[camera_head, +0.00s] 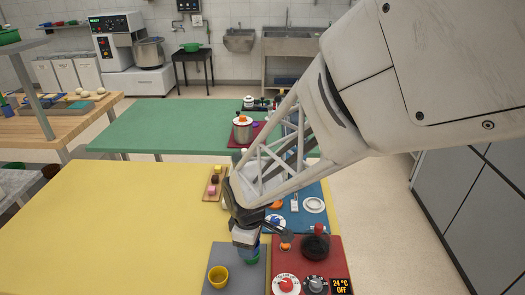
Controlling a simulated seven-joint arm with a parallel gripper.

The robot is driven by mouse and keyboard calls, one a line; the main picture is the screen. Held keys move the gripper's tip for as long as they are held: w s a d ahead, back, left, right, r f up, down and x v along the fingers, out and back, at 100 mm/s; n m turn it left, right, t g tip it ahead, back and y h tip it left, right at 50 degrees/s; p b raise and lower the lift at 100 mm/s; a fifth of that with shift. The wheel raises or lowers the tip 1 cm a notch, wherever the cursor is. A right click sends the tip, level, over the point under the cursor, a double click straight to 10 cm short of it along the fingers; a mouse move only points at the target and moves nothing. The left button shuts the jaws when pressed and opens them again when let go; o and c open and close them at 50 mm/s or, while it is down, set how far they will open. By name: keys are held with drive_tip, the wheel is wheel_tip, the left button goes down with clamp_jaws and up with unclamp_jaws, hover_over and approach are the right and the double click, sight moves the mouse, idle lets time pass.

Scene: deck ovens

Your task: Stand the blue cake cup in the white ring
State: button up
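A white ring (314,205) lies flat on the blue mat (318,190), right of my arm, and looks empty. A small blue item (275,220) sits on or in a white round piece to its left; I cannot tell whether it is the blue cake cup. My gripper (246,247) points down over the grey mat (225,252), left of the blue mat. A pale and blue shape shows at its end, with a green thing (251,259) just below. The fingers are too small and covered to show whether they are open or hold anything.
A yellow cup (218,276) stands on the grey mat. A red panel (329,267) carries red and dark knobs, a dark red-topped pot (315,244) and a display. The yellow table (100,230) is clear at left.

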drive_tip(key=w+d+r+m, duration=0.4)
drive_tip(key=w+d, duration=0.2)
drive_tip(key=w, duration=0.7)
drive_tip(key=w+d+r+m, duration=0.35)
drive_tip(key=w+d, duration=0.35)
drive_tip(key=w, duration=0.5)
drive_tip(key=w+d+r+m, duration=0.4)
drive_tip(key=w+d+m, duration=0.15)
drive_tip(key=w, duration=0.75)
drive_tip(key=n, duration=1.2)
hover_over(314, 205)
wheel_tip(314, 205, down, 12)
drive_tip(key=shift+w+f, duration=0.1)
drive_tip(key=shift+f, duration=0.1)
drive_tip(key=shift+f, duration=2.7)
drive_tip(key=shift+f, duration=0.6)
